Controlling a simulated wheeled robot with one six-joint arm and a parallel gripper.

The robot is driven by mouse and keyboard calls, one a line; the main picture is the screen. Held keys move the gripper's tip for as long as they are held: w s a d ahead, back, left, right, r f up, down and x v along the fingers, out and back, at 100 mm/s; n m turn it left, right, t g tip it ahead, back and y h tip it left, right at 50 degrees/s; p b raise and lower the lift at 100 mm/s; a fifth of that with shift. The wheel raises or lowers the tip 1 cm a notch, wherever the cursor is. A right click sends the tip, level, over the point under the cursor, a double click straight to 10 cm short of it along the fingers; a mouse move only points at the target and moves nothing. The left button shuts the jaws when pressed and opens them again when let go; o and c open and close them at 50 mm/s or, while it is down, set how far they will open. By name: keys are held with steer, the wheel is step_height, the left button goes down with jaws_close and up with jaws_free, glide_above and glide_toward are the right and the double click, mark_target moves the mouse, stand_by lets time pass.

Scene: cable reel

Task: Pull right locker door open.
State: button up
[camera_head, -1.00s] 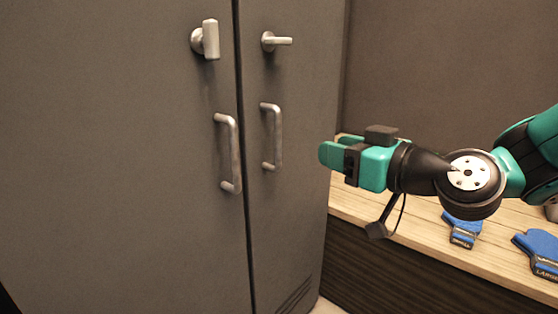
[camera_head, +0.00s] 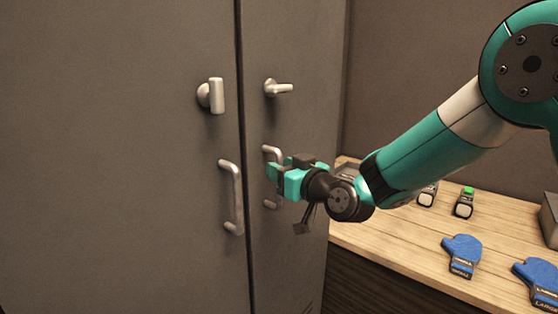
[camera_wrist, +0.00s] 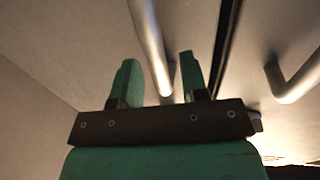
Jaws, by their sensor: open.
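The grey right locker door (camera_head: 300,60) stands shut, flush beside the left door (camera_head: 120,150). Its metal pull handle (camera_head: 271,150) is a vertical bar, partly hidden behind my gripper (camera_head: 277,168). My gripper is open at the handle's middle. In the wrist view, the handle bar (camera_wrist: 148,40) runs between the two green fingers of my gripper (camera_wrist: 158,72), with a gap on each side. Above the handle, the right door's lever latch (camera_head: 279,88) lies about level.
The left door has its own pull handle (camera_head: 232,200) and an upright latch (camera_head: 213,96). In the wrist view, that handle (camera_wrist: 292,85) is at the right. A wooden bench (camera_head: 400,240) at right holds blue gloves (camera_head: 462,256) and small devices (camera_head: 465,203).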

steer(key=shift+w+a, duration=0.45)
jaws_close()
